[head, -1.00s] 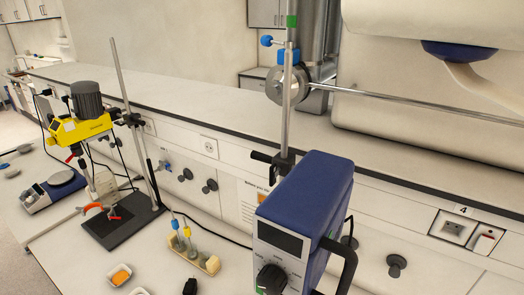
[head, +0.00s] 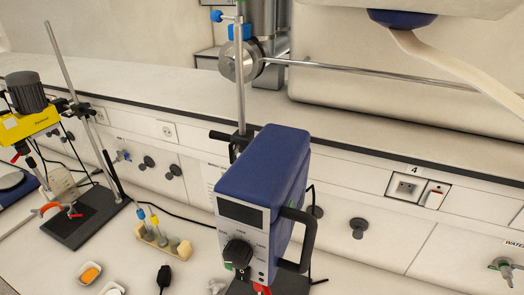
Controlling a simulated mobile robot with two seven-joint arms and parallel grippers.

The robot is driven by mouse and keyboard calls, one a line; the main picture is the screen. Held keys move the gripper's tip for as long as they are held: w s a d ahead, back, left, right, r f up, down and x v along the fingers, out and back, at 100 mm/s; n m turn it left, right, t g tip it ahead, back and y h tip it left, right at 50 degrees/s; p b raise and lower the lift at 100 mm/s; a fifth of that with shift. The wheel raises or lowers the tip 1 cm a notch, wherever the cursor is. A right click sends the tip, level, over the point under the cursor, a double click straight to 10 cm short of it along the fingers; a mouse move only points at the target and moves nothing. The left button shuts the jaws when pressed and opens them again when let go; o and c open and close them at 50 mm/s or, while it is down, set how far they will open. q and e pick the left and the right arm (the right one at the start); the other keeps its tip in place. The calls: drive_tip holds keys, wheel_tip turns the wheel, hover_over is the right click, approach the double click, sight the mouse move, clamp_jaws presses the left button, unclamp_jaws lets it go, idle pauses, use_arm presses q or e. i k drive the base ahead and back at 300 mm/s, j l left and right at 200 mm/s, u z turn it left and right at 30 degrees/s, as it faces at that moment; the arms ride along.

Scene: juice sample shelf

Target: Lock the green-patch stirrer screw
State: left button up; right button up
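A blue box-shaped stirrer (head: 262,165) with a dark display and a black dial stands near the middle of the head view. A black clamp piece (head: 232,137) joins the upright metal rod (head: 240,90) behind the stirrer. I cannot tell which part is its locking screw. A yellow stirrer (head: 32,124) with a dark motor hangs on another stand at the left. Neither of my grippers is in view.
A rack with blue- and yellow-topped pieces (head: 162,240), a dish with orange content (head: 90,274) and a small black object (head: 164,276) are on the counter left of the blue stirrer. A long metal rod (head: 380,75) crosses behind it. Free counter shows between these.

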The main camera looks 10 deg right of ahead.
sight(234, 150)
drive_tip(key=i+j+z, duration=0.15)
drive_tip(key=j, duration=0.4)
drive_tip(key=i+j+z, duration=0.1)
drive_tip(key=j, duration=0.5)
drive_tip(key=i+j+z, duration=0.15)
drive_tip(key=j, duration=0.45)
drive_tip(key=j+z, duration=0.15)
drive_tip(key=j, duration=0.4)
drive_tip(key=i+j, duration=0.05)
